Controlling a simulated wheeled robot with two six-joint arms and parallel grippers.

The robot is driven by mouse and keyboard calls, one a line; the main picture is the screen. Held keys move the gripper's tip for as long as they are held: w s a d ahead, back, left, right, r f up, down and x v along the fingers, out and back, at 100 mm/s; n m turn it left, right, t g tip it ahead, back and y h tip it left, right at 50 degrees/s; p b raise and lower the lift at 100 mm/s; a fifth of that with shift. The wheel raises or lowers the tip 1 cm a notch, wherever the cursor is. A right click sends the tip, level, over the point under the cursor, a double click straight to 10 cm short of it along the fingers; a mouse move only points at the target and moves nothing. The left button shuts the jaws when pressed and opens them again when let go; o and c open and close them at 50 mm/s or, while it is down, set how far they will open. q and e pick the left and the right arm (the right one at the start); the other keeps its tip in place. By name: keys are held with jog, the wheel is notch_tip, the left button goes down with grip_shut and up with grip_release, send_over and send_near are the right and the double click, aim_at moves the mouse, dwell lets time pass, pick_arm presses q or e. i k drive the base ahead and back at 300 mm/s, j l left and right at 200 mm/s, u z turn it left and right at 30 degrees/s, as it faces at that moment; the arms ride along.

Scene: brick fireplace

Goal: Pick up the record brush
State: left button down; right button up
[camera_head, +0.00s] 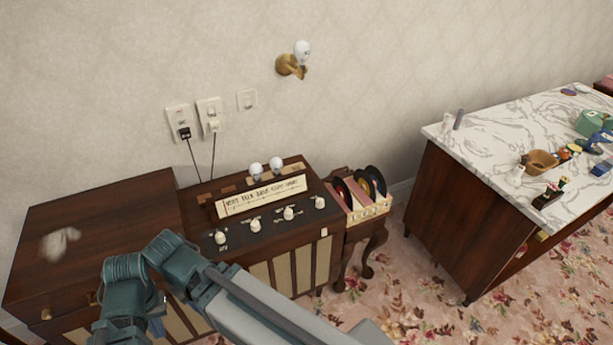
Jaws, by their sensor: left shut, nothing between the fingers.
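I cannot make out the record brush for certain. A small dark block with light and green tips (548,196) stands on the marble-topped counter (470,150) at the right, but I cannot tell whether it is the brush. My left arm folds across the lower left, in front of the dark wooden cabinet. My left gripper (157,325) is low in the picture, shut and empty, and largely hidden by the arm. It is far from the counter. My right gripper does not show.
A wooden console with knobs (268,220) stands against the wall. A small stand with records (357,200) is beside it. A pale blurred thing (60,243) is over the left cabinet (95,220). The counter holds a wooden bowl (540,162). Flowered carpet (420,300) is clear between.

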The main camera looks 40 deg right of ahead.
aim_at(345, 174)
jog(key=z, duration=1.55)
jog(key=i+l, duration=0.45)
jog(key=i+l+u, duration=0.3)
jog(key=l, duration=0.15)
jog(key=u, duration=1.25)
jog(key=l, duration=0.35)
jog(key=i+l, duration=0.1)
jog(key=l, duration=0.25)
